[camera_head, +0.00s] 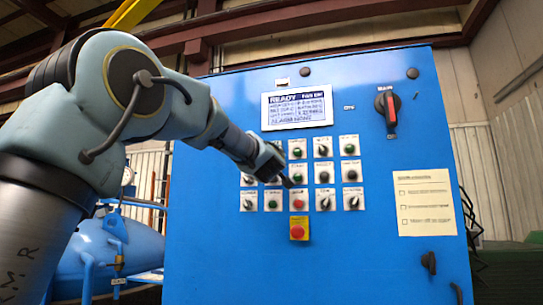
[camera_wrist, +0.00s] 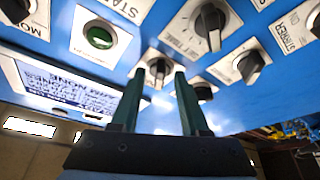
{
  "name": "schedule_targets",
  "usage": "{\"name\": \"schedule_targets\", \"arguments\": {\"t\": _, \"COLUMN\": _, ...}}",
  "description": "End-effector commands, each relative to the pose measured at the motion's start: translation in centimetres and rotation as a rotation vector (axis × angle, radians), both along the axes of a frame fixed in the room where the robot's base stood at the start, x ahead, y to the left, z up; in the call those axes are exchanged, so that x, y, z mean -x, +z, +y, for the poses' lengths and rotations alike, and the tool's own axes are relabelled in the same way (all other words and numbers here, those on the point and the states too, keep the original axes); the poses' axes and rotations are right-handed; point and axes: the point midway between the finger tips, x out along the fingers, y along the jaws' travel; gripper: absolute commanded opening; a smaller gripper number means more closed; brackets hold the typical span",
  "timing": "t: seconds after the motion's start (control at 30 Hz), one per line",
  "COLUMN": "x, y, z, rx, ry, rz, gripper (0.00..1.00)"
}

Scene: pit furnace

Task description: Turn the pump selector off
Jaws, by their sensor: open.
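The blue control panel (camera_head: 215,245) carries rows of black selectors and coloured buttons on white plates. Their labels are mostly too small or blurred, so I cannot tell which is the pump selector. My gripper (camera_head: 287,182) is at the left-middle of these rows and hides some controls. In the wrist view my gripper (camera_wrist: 160,75) is open, with dark green fingers. A black selector knob (camera_wrist: 158,68) shows between the fingertips; I cannot tell whether they touch it. Another black selector (camera_wrist: 204,90) is just right of the right finger.
A green button (camera_wrist: 100,37) and a larger selector (camera_wrist: 210,22) are close by. The panel also has a display (camera_head: 297,107), a red-handled main switch (camera_head: 389,110), a yellow-backed red button (camera_head: 298,228) and a paper note (camera_head: 425,203). A blue tank (camera_head: 125,250) stands left.

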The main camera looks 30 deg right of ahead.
Motion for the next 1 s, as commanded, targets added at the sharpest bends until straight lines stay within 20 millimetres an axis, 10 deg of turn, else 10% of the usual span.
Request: {"name": "schedule_targets", "arguments": {"t": 1.0, "x": 8.8, "y": -3.6, "z": 5.3, "rx": 0.000, "ry": 0.000, "rz": 0.000, "gripper": 0.45}}
